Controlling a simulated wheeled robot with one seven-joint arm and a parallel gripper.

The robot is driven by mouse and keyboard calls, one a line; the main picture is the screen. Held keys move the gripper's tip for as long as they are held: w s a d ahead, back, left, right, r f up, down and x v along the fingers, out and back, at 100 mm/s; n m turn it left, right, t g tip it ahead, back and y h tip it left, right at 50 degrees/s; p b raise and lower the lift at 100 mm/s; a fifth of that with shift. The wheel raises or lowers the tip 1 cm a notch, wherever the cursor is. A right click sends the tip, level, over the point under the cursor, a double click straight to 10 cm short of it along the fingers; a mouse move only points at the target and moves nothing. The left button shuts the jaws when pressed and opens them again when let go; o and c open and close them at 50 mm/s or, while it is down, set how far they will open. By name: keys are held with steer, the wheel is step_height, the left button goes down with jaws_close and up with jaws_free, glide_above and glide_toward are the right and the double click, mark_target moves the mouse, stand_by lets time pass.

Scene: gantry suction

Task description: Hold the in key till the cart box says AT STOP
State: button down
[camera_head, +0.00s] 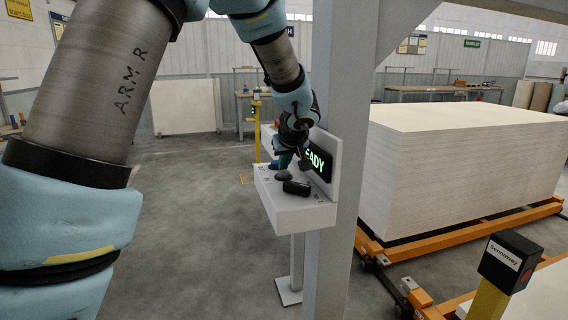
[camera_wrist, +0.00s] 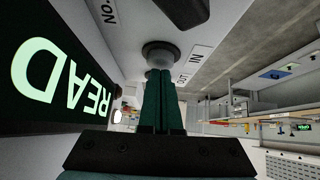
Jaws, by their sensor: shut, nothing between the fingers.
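The white control console (camera_head: 290,211) stands at the centre in the head view. Its dark display (camera_head: 318,163) shows green letters, partly hidden, ending "EADY"; in the wrist view the display (camera_wrist: 48,75) shows "READ". A round grey key (camera_wrist: 160,52) sits beside a label that looks like "IN" (camera_wrist: 200,51). My gripper (camera_wrist: 163,73) is shut and empty, its fingertips lined up with that key; I cannot tell whether they touch it. A second label (camera_wrist: 183,78) is near the fingers. No "AT STOP" text shows.
A grey post (camera_head: 345,130) rises right beside the console. A large pale board stack (camera_head: 465,150) rests on orange rails. A black box (camera_head: 508,262) on a yellow post stands front right. Floor left is clear.

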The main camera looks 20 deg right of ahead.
step_height(320, 180, down, 2)
steer(key=b, duration=0.4)
steer(key=shift+s+f, duration=0.1)
steer(key=shift+s+f+b, duration=0.1)
steer(key=shift+f+b, duration=0.05)
steer(key=shift+b, duration=0.15)
steer(key=shift+s+f, duration=0.1)
steer(key=shift+f, duration=0.1)
stand_by(1.5)
steer(key=shift+r+p, duration=0.3)
steer(key=shift+r, duration=0.2)
steer(key=r+p, duration=0.2)
steer(key=r, duration=0.1)
steer(key=shift+w+r, duration=0.15)
steer(key=shift+w, duration=0.2)
steer(key=b+v, duration=0.2)
steer(key=v, duration=0.8)
steer(key=shift+r+b, duration=0.35)
steer(key=shift+r, duration=0.1)
steer(key=shift+a, duration=0.15)
